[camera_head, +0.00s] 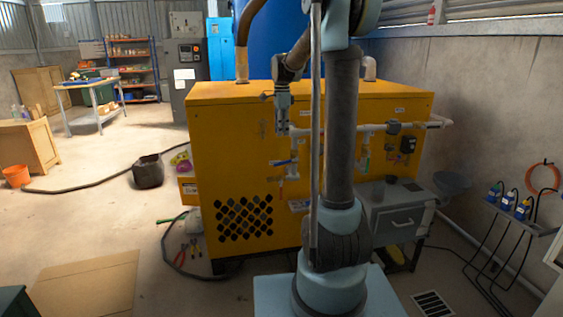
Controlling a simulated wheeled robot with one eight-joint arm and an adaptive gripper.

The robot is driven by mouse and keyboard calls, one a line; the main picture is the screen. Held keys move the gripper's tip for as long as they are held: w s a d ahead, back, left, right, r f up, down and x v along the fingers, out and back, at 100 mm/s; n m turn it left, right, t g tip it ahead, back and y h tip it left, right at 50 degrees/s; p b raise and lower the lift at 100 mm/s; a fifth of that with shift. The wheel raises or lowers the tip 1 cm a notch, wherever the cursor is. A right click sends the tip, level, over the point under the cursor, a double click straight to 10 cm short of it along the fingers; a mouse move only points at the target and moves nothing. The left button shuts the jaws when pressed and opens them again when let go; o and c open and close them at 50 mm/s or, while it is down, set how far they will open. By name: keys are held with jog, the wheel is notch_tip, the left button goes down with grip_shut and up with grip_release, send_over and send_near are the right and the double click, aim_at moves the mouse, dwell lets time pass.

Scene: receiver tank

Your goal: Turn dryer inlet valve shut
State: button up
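A yellow machine cabinet (225,125) fills the middle. Pale piping (345,129) runs across its front. A small valve with a blue lever (281,163) sits at the left end of this piping; its lever looks roughly level. Another small fitting with green on it (365,160) hangs from the pipe further right. Labels are too small to read, so I cannot tell which valve is the dryer inlet. My gripper (282,130) points down in front of the cabinet, above the blue-lever valve in the picture. Its fingers are too small to judge, and contact with anything is unclear.
My arm hides part of the cabinet and piping. A grey drawer unit (398,222) stands close at the right, beside a rack with blue bottles (507,200). A dark hose (85,187), tools and a cardboard sheet (88,285) lie on the floor at left. Open floor lies further left.

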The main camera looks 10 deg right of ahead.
aim_at(286, 162)
notch_tip(286, 162, down, 14)
jog(key=shift+f, duration=0.15)
dwell(0.4)
grip_shut()
